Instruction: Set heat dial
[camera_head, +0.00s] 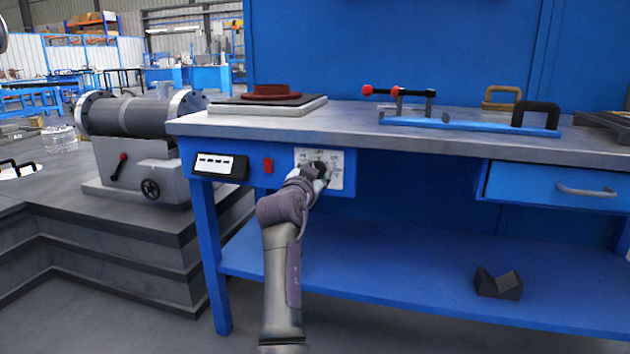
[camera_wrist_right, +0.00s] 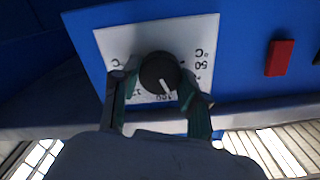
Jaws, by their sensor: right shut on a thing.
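The heat dial is a round black knob (camera_wrist_right: 159,72) with a white pointer line, set on a white scale plate (camera_head: 336,180) on the blue bench front. The plate shows upside down in the right wrist view (camera_wrist_right: 118,42), with "50" and "°C" legible. The pointer line faces the marks near "100", on the gripper's side. My right gripper (camera_head: 318,174) is at the plate, with one finger on each side of the knob, shut on it. In the head view the gripper hides most of the knob. My left gripper is not in view.
A red switch (camera_head: 267,165) and a black panel with white windows (camera_head: 219,166) sit left of the plate. The benchtop (camera_head: 345,121) overhangs the dial. A blue drawer (camera_head: 555,186) is to the right. A dark V-block (camera_head: 497,284) lies on the lower shelf (camera_head: 400,284).

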